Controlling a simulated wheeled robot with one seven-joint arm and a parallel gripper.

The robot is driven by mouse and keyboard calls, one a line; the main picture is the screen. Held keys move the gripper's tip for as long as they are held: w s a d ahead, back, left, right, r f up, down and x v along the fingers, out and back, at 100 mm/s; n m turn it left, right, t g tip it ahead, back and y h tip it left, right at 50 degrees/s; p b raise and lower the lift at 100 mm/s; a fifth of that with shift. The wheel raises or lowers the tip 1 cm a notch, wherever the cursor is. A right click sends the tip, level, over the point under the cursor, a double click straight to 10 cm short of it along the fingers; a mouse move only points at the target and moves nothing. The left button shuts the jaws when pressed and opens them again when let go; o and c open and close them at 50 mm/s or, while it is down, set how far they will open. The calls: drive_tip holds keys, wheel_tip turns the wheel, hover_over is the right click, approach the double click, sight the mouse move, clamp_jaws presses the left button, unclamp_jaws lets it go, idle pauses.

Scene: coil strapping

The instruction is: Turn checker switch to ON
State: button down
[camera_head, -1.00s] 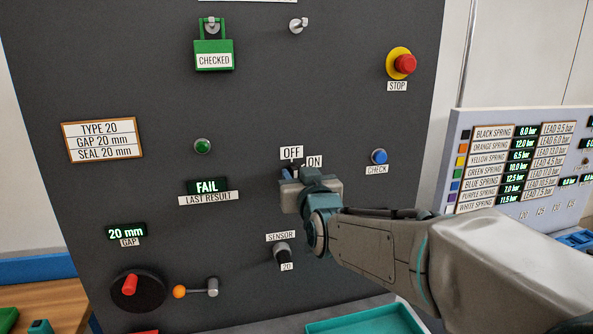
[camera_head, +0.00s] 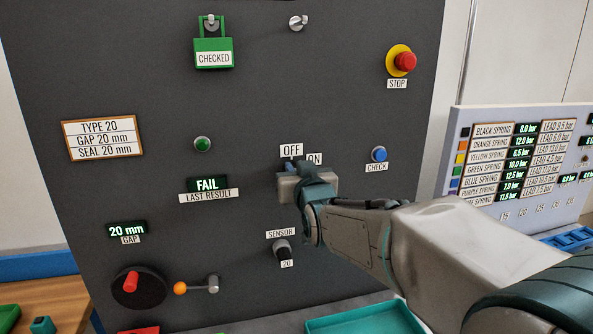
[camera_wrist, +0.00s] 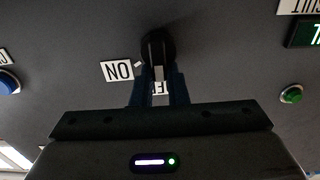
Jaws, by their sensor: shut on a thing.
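The checker switch (camera_wrist: 157,47) is a dark round knob on the dark panel. In the head view my gripper mostly hides it, just below the white OFF label (camera_head: 291,150) and the ON label (camera_head: 315,159). The wrist view is upside down; the ON label (camera_wrist: 117,71) sits beside the knob, and the OFF label (camera_wrist: 160,88) shows partly between the fingers. My gripper (camera_wrist: 160,80), also in the head view (camera_head: 291,170), is shut on the switch, with a blue finger on each side of it. I cannot tell exactly where the knob points.
Around the switch are a blue CHECK button (camera_head: 379,154), a SENSOR knob (camera_head: 282,250), a red STOP button (camera_head: 404,62) and a FAIL display (camera_head: 207,185). A green CHECKED padlock (camera_head: 213,52) hangs above. A teal tray (camera_head: 365,318) lies below.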

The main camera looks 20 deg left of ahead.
drive_tip(key=shift+f+b, duration=0.15)
drive_tip(key=shift+b, duration=0.4)
drive_tip(key=shift+w+d+f+m+b, duration=0.15)
drive_tip(key=shift+d+m+b, duration=0.1)
drive_tip(key=shift+m+b, duration=1.95)
drive_tip(key=shift+w+d+f+m+b, duration=0.1)
drive_tip(key=shift+d+m+b, duration=0.1)
drive_tip(key=shift+m+b, duration=1.95)
drive_tip(key=shift+w+d+f+m+b, duration=0.2)
drive_tip(key=shift+m+b, duration=1.35)
drive_tip(key=shift+b, duration=1.25)
drive_tip(key=shift+r, duration=0.15)
drive_tip(key=c, duration=1.4)
unclamp_jaws()
drive_tip(key=shift+c, duration=0.2)
drive_tip(key=shift+s, duration=0.1)
